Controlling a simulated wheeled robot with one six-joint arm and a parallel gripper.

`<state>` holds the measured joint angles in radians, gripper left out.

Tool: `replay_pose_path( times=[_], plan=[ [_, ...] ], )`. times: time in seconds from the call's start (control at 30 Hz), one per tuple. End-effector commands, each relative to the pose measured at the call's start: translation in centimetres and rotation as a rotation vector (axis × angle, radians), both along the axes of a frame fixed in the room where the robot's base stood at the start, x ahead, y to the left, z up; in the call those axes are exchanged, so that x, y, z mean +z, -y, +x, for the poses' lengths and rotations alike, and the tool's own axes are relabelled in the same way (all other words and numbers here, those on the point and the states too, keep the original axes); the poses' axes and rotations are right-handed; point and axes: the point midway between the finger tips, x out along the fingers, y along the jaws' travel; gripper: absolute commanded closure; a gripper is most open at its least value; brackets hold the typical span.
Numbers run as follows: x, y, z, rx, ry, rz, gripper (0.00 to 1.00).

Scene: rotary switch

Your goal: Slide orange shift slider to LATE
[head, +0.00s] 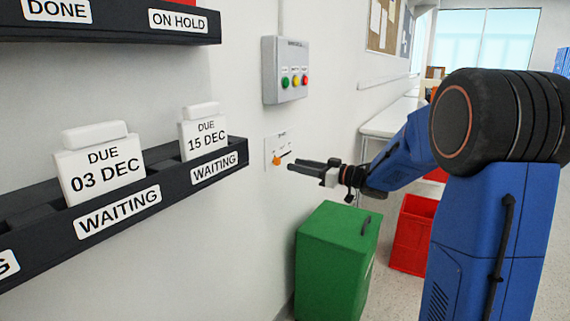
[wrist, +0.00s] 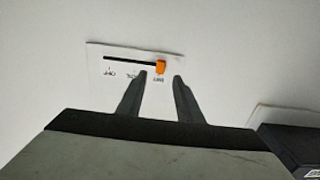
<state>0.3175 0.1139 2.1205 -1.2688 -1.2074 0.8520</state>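A white switch panel (head: 278,149) is on the wall, with an orange shift slider (head: 277,160) low on it. In the wrist view the orange slider (wrist: 161,67) sits at the right end of a black slot (wrist: 128,62). The printed labels appear upside down there; the leftmost looks like OFF, and the others are too small to read surely. My gripper (head: 291,166) points at the panel from the right. In the wrist view my gripper (wrist: 160,77) is open, with the slider just beyond and between its fingertips. I cannot tell whether they touch.
A grey control box (head: 285,70) with coloured buttons hangs above the panel. Dark wall racks (head: 240,150) with date cards stick out at left. A green cabinet (head: 330,260) stands below my gripper, and red crates (head: 412,235) stand behind my arm.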

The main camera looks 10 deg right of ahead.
Motion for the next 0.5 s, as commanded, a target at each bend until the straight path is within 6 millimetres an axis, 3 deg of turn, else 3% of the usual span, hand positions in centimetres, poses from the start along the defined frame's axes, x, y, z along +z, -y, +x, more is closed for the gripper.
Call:
replay_pose_path(
  times=[0.2, 0.5],
  plan=[
    [0.0, -2.6, 2.5, 0.003, 0.001, -0.001, 0.67],
    [0.0, -4.1, 4.1, 0.001, 0.000, 0.000, 0.67]
  ],
)
